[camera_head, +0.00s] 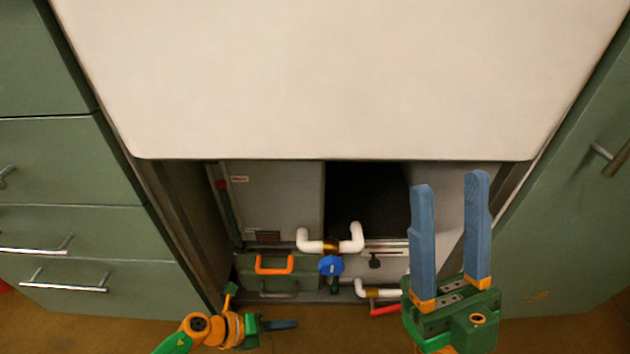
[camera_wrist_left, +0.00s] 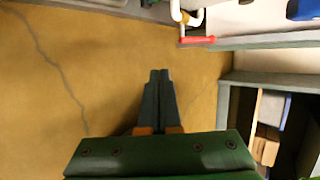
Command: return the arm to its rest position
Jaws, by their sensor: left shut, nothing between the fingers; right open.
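My left gripper (camera_head: 283,325) is low at the bottom of the head view, over the brown floor and below the table's front edge. Its fingers are shut together with nothing between them, as the left wrist view (camera_wrist_left: 158,82) also shows. My right gripper (camera_head: 449,183) is at the lower right of the head view. Its two blue fingers point up the picture, apart and empty, in front of the open space under the table. No object is held by either gripper.
The bare white tabletop (camera_head: 340,80) fills the upper middle. Green drawers (camera_head: 70,160) stand left and a green cabinet (camera_head: 570,220) right. Below the tabletop are white pipes (camera_head: 312,242), a blue valve (camera_head: 331,265) and a green toolbox (camera_head: 250,278) with an orange handle. Floor (camera_wrist_left: 90,60) is clear around the left gripper.

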